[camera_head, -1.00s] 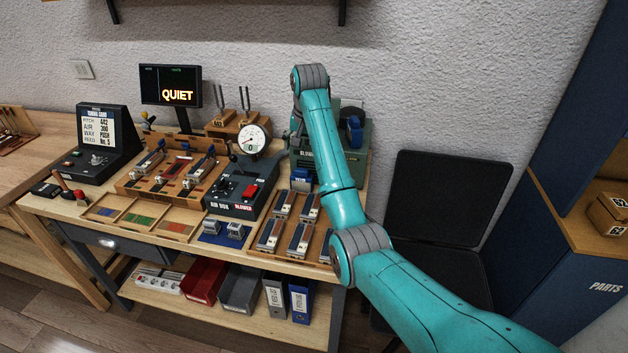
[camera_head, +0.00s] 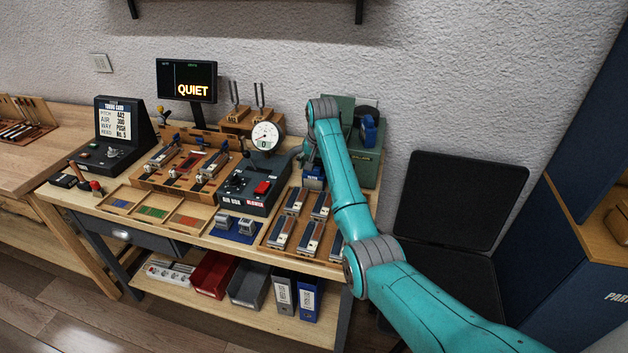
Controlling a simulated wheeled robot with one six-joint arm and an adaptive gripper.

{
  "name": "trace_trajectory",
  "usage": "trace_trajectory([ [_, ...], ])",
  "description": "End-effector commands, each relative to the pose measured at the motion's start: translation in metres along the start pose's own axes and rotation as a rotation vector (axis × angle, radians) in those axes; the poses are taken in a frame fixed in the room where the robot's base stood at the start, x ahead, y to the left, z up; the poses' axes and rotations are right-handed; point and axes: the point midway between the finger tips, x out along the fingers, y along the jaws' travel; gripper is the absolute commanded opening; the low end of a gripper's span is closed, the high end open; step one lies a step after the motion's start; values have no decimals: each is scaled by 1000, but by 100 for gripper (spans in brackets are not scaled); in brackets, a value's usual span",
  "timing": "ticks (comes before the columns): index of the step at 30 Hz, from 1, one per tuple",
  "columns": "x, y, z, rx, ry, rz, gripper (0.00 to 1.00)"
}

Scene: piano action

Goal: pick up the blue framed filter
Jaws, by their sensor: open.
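A small blue piece (camera_head: 313,181), perhaps the blue framed filter, stands on the bench beside the green blower box, partly behind my arm. Its frame and face are too small to make out. My gripper (camera_head: 310,158) hangs from the wrist just above the small blue piece, mostly hidden by my teal forearm. It is open; its fingertips are not clear, and I cannot tell whether they touch the piece.
A dark control console (camera_head: 250,187) with a round gauge (camera_head: 266,136) stands left of my gripper. A wooden tray (camera_head: 268,241) of several reed pieces lies in front. Tuning forks (camera_head: 248,112) stand behind. A black chair (camera_head: 455,205) is at the right.

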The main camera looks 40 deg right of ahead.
Motion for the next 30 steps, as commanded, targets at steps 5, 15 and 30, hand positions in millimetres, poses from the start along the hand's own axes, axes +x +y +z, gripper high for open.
trace_trajectory([
  [5,0,0,0,0,0,0,72],
  [15,0,0,0,0,0,0,24],
  [30,-43,-7,-12,0,4,-2,19],
])
